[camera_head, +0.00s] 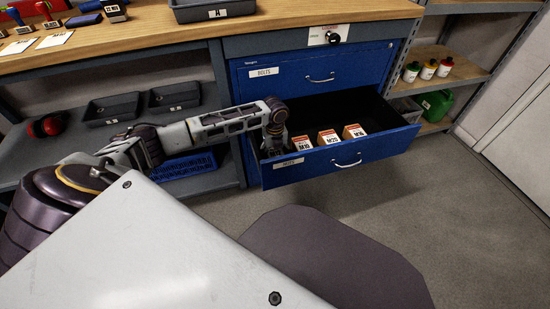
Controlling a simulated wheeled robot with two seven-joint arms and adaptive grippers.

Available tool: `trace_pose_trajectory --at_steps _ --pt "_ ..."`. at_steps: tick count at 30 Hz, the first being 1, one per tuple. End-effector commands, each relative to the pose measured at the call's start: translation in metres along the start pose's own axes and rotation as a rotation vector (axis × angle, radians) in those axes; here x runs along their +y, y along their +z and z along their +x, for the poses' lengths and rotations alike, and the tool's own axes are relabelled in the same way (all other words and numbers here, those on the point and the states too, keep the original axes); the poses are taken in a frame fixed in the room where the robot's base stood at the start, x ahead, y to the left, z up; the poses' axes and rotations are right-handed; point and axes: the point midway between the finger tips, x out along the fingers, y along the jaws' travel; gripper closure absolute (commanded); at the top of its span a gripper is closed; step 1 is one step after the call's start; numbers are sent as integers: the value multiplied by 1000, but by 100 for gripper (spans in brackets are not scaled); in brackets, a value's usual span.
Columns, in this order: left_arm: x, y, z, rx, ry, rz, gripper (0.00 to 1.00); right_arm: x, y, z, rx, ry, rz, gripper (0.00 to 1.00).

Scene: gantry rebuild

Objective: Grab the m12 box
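A blue drawer (388,146) is pulled open from the bolts cabinet. Three small orange and white boxes stand in a row along its front. Their small labels seem to read M10 (301,143), M20 (328,138) and M16 (354,132). No box that I can read as M12 shows. My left arm reaches in from the left, and my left gripper (272,147) points down into the drawer's left front corner, beside the M10 box. Its fingers are mostly hidden, so I cannot tell whether it holds anything. My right gripper is out of view.
A wooden worktop (285,14) with a grey tray (212,11) lies above the cabinet. Black bins (112,108) and red ear defenders (46,125) sit on the left shelf. Small bottles (429,69) and a green can (435,105) stand on the right shelves. Floor right of the drawer is clear.

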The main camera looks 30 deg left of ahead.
Motion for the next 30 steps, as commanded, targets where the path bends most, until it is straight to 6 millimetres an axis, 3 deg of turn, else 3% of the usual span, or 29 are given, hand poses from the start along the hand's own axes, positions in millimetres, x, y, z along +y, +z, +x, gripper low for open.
trace_pose_trajectory --at_steps 7,19,30 --pt "0 0 0 0 0 0 27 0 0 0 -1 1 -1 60" --pt "0 0 0 0 0 0 77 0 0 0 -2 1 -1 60" --pt "0 0 -3 -1 -1 0 77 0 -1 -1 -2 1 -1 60"
